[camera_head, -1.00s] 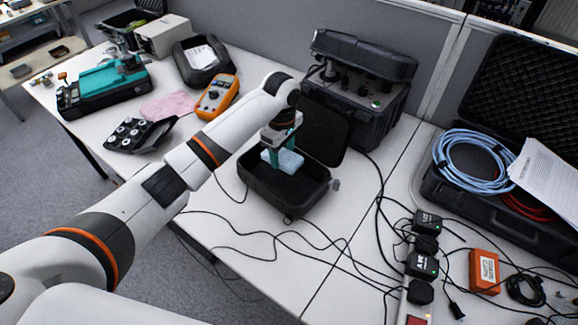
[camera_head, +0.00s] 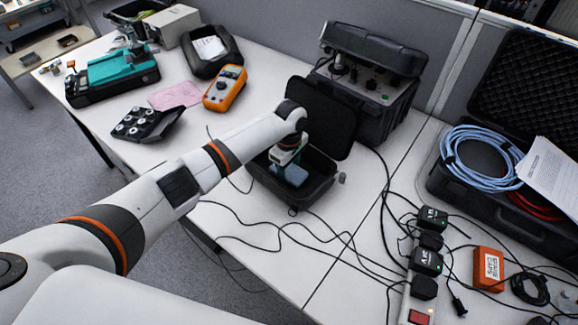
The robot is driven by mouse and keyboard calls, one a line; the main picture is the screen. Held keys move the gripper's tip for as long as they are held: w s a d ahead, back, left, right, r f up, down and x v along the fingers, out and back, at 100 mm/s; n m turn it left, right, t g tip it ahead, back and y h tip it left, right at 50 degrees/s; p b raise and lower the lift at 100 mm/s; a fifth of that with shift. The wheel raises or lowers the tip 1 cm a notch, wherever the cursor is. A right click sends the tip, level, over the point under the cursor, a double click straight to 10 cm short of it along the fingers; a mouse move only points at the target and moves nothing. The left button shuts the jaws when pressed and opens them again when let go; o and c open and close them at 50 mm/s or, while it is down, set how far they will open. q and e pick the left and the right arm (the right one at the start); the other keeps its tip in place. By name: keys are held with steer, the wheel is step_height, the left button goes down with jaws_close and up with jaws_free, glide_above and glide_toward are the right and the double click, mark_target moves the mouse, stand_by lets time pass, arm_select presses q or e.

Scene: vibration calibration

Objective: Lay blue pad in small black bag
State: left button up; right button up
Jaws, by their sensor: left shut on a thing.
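The small black bag (camera_head: 318,187) stands open on the white table in the middle of the view, its lid (camera_head: 322,118) tipped back behind it. My left gripper (camera_head: 285,167) reaches down into the bag from above. It is shut on the blue pad (camera_head: 295,175), which is inside the bag's opening. The arm and gripper hide part of the pad and the bag's left side. I cannot tell whether the pad touches the bag's floor. My right gripper is not in view.
A large black equipment case (camera_head: 372,80) stands just behind the bag. Black cables (camera_head: 290,232) lie across the table in front. An orange multimeter (camera_head: 225,88) and a pink cloth (camera_head: 175,95) lie to the left. Power adapters (camera_head: 425,262) and an orange box (camera_head: 487,268) are at right.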

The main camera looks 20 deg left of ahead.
mark_target(289, 170)
arm_select(q)
steer(key=shift+f, duration=0.1)
steer(key=o, duration=0.9)
steer(key=shift+o, duration=0.2)
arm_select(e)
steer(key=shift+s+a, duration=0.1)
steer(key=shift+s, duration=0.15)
arm_select(q)
step_height(289, 170, up, 12)
steer(key=shift+p, duration=0.3)
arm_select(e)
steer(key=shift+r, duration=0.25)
